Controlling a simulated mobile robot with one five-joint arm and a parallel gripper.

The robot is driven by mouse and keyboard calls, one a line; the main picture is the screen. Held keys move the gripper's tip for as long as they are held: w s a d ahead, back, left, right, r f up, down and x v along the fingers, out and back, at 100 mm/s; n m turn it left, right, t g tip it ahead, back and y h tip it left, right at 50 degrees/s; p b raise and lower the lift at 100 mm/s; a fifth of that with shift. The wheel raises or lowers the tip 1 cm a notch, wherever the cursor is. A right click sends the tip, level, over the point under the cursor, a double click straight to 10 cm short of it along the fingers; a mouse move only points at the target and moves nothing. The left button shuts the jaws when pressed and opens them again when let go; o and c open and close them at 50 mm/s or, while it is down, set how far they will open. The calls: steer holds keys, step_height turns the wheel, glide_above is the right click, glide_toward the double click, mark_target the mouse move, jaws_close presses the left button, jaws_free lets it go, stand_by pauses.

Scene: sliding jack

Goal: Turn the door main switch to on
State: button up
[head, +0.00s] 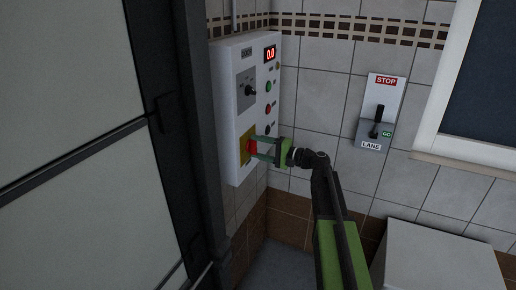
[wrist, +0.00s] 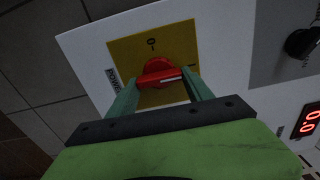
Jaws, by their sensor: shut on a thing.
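The door main switch is a red rotary knob (wrist: 160,73) on a yellow plate (wrist: 123,47), low on the white door control box (head: 232,100). In the wrist view the plate has a "0" mark at the top and a line mark at the right, with a partly hidden "POWER" label beside it. The knob's grip bar lies nearly level in that view, its white line pointing right, towards the line mark. My gripper (wrist: 163,87) has one green finger at each end of the bar and is shut on it. In the head view the knob (head: 251,147) is partly covered by the fingers.
Above the knob the box carries a black selector (head: 249,90), several small buttons and a red "0.0" display (head: 270,53). A separate STOP/GO lane switch (head: 379,115) is on the tiled wall to the right. A dark door frame (head: 180,130) stands close at left.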

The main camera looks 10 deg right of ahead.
steer(key=o, duration=1.4)
steer(key=shift+c, duration=0.2)
steer(key=v, duration=1.7)
steer(key=shift+d, duration=0.15)
